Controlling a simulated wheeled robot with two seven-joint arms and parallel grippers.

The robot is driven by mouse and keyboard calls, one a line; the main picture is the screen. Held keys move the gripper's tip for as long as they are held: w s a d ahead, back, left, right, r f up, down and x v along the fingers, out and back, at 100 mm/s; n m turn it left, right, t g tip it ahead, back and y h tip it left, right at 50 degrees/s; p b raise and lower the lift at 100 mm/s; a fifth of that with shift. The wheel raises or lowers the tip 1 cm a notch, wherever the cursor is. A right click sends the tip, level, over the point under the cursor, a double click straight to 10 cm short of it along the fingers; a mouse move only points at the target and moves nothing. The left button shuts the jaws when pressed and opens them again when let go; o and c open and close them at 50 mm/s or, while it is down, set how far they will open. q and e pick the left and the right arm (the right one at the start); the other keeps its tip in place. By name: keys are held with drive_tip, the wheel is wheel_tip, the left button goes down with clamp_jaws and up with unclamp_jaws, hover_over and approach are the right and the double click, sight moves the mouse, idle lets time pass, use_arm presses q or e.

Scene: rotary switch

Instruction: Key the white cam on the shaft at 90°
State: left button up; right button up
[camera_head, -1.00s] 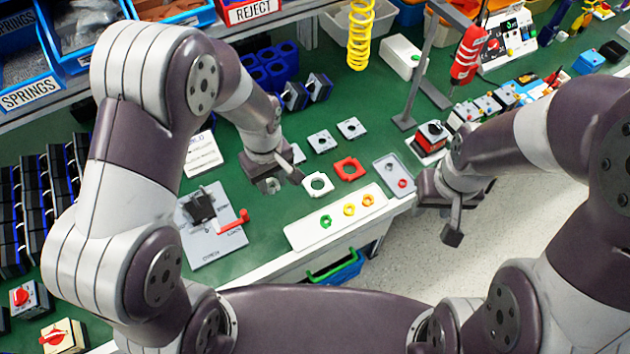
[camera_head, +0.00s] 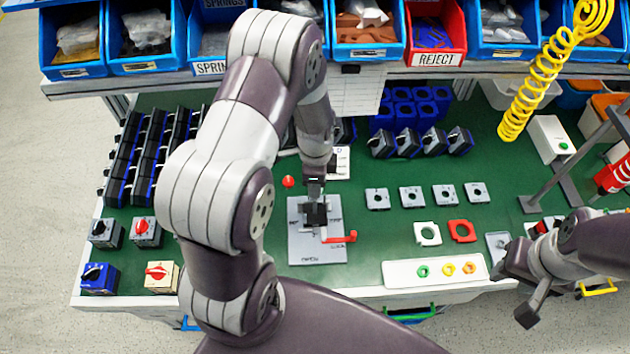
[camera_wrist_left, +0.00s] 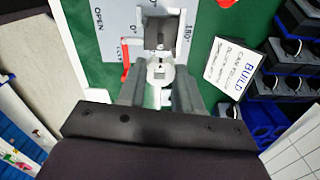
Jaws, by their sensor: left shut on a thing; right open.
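My left gripper (camera_head: 315,188) is at the far side of the grey fixture plate (camera_head: 300,248). Its fingers (camera_wrist_left: 160,92) are shut on a small pale part with a round dark spot, seemingly the white cam (camera_wrist_left: 160,72). In the left wrist view the cam is close to the dark clamp block (camera_wrist_left: 160,32), which also shows in the head view (camera_head: 316,214). I cannot tell whether it is on the shaft, which I cannot make out. The plate has angle marks and a red lever (camera_head: 345,238). My right gripper (camera_head: 520,290) is open and empty near the front edge.
A white "BUILD" card (camera_wrist_left: 230,68) lies beside the plate. Several grey square plates (camera_head: 411,196) lie in a row to the right, with a white tray (camera_head: 400,273) of coloured rings in front. Dark blue-edged modules (camera_head: 150,150) stand to the left. A red knob (camera_head: 288,181) is nearby.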

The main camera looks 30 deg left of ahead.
use_arm(q)
drive_tip(key=shift+a, duration=0.1)
drive_tip(key=shift+f+b, duration=1.5)
drive_tip(key=shift+f, duration=0.95)
drive_tip(key=shift+f+b, duration=0.8)
drive_tip(key=shift+f, duration=0.3)
drive_tip(key=o, duration=1.1)
